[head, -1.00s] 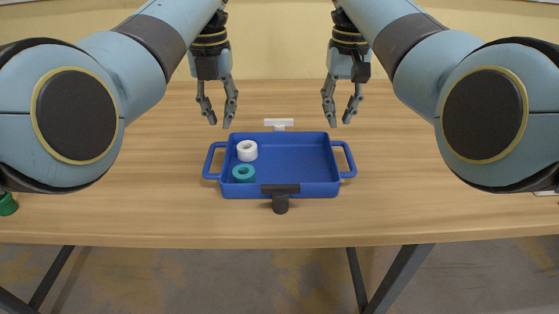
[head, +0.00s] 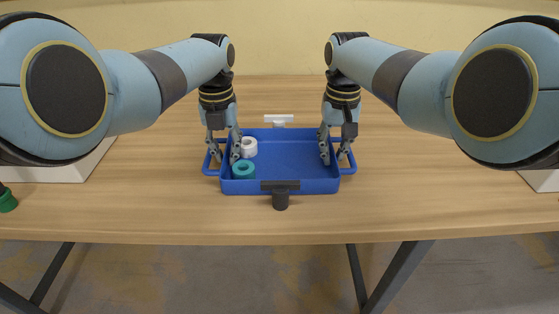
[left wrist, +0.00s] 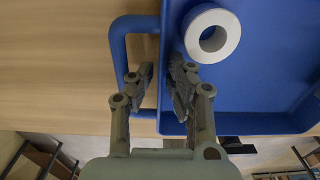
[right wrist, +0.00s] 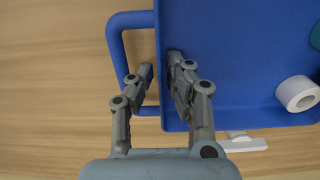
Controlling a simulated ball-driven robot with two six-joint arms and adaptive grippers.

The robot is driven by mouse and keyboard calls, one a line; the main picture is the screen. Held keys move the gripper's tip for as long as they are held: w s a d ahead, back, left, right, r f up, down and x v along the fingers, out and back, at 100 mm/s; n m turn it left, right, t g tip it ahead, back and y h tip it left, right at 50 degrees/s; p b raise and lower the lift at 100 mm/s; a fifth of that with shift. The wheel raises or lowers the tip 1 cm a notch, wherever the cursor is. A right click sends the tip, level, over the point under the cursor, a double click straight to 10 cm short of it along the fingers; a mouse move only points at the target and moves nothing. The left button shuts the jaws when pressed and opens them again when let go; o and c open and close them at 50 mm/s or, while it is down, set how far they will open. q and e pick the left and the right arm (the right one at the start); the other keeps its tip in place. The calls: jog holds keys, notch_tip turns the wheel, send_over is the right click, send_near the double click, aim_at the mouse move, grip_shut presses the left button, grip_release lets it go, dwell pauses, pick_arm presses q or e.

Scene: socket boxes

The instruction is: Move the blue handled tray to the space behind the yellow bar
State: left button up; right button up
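The blue handled tray (head: 290,187) lies on the table with a white ring (head: 249,146) and a teal ring (head: 243,168) in its left part. My left gripper (head: 224,160) is open at the tray's left side. In the left wrist view its fingers (left wrist: 161,68) straddle the side wall, one inside the tray, one between wall and handle (left wrist: 118,60). My right gripper (head: 334,160) is open and straddles the right wall likewise, as the right wrist view shows (right wrist: 161,66). A white T-shaped bar (head: 279,119) stands behind the tray; no bar looks clearly yellow.
A black T-shaped piece (head: 280,192) stands close in front of the tray. Pale boxes show at the left (head: 75,172) and right (head: 543,181), partly behind my arms. A green object (head: 7,201) sits at the left edge. The table behind the white bar is clear.

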pick_arm(q)
jog(key=shift+f, duration=0.1)
pick_arm(e)
jog(key=shift+f, duration=0.1)
pick_arm(q)
grip_shut()
pick_arm(e)
grip_shut()
